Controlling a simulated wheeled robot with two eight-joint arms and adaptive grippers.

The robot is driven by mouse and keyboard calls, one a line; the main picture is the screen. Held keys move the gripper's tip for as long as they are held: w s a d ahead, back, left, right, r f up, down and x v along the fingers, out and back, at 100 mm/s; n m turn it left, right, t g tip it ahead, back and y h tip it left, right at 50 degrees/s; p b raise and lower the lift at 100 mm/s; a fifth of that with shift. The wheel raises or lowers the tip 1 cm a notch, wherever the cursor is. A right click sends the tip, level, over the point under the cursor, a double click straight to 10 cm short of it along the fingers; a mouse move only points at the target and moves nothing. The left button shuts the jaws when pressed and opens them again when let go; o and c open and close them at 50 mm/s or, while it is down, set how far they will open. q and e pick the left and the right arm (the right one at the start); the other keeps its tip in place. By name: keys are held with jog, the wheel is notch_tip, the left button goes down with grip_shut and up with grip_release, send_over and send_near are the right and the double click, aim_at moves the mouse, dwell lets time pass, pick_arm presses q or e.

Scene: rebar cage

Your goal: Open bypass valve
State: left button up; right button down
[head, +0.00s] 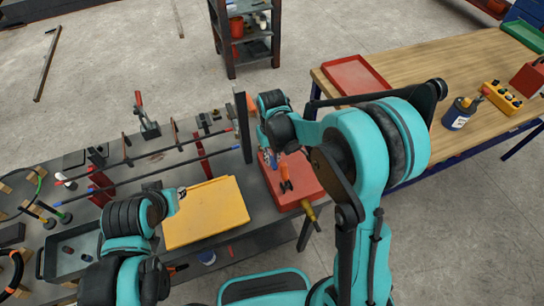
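I cannot pick out a bypass valve for certain in the head view. A red-handled upright device (147,122) stands at the back of the grey bench; I cannot tell what it is. My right gripper (268,160) hangs over the left part of a red tray (302,192), beside an orange-handled tool (284,175). It is small and partly hidden by my arm, so its opening is unclear. My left gripper (181,194) is at the left edge of a yellow panel (212,214), mostly hidden behind its wrist.
Two long dark rods (170,142) run across the grey bench on red supports. A brass-coloured piece (309,212) sits at the red tray's front edge. A grey bin (70,250) stands at left. A wooden table (435,70) is at right, a shelf (245,35) behind. Open floor lies between.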

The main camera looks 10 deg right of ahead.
jog(key=shift+d+n, duration=0.15)
jog(key=shift+n, duration=0.15)
jog(key=n, duration=0.1)
jog(key=d+n, duration=0.1)
jog(key=n, duration=0.1)
jog(key=shift+w+d+n, duration=0.15)
jog(key=shift+w+n, duration=0.15)
jog(key=n, duration=0.2)
jog(key=w+d+n+b, duration=0.1)
jog(key=n, duration=0.1)
jog(key=shift+w+d+n, duration=0.15)
jog(key=shift+n, duration=0.15)
jog(key=n, duration=0.1)
jog(key=w+n, duration=0.1)
jog(key=n, duration=0.2)
jog(key=shift+w+d, duration=0.3)
jog(key=shift+d, duration=0.05)
jog(key=shift+w+n, duration=0.45)
jog(key=shift+n, duration=0.8)
jog(key=shift+w+n, duration=0.45)
jog(key=shift+n, duration=0.8)
jog(key=c, duration=1.5)
grip_release()
jog(key=shift+r, duration=0.15)
